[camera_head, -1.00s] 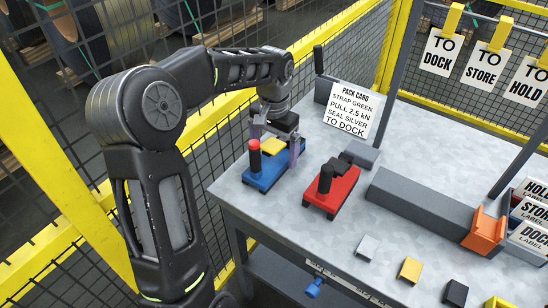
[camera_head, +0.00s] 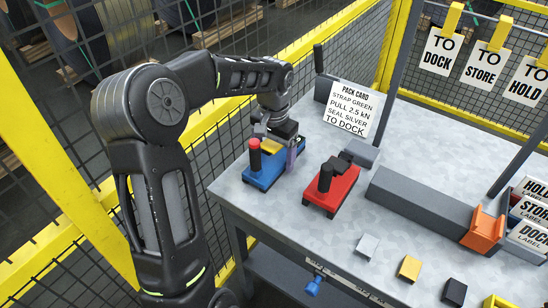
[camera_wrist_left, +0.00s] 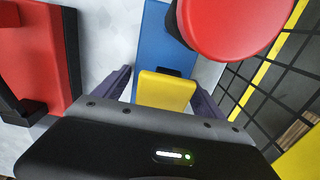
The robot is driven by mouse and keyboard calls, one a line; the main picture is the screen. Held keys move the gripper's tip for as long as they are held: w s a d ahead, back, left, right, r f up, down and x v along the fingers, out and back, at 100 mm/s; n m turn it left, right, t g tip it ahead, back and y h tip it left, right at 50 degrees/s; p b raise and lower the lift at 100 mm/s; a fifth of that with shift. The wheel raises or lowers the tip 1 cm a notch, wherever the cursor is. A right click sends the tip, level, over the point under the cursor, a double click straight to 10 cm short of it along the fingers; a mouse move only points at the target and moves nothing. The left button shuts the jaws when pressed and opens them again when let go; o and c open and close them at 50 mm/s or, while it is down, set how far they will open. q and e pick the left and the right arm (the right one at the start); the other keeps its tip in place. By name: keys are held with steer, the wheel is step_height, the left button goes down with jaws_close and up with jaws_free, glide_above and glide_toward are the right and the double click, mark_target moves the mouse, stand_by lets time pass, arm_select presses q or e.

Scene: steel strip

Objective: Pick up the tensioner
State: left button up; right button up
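A tool with a blue base (camera_head: 263,180), a yellow block (camera_head: 270,145) and a red-topped post (camera_head: 254,146) stands at the table's left corner. A second tool, red with a black handle (camera_head: 333,196), stands to its right. I cannot tell from any label which is the tensioner. My left gripper (camera_head: 277,148) is low over the blue tool, pointing down. In the left wrist view, its open fingers (camera_wrist_left: 160,84) are on either side of the yellow block (camera_wrist_left: 166,91), with a gap visible at the left finger. My right gripper is not in view.
The red knob (camera_wrist_left: 232,22) rises close to the left gripper. A sign (camera_head: 347,106) stands behind the tools. A long grey block (camera_head: 420,202) ends at an orange piece (camera_head: 484,232). Small silver, yellow and black pieces lie along the front. Mesh fencing borders the table.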

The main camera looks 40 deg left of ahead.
arm_select(q)
jaws_close()
steer(key=shift+w+r, duration=0.1)
stand_by(0.8)
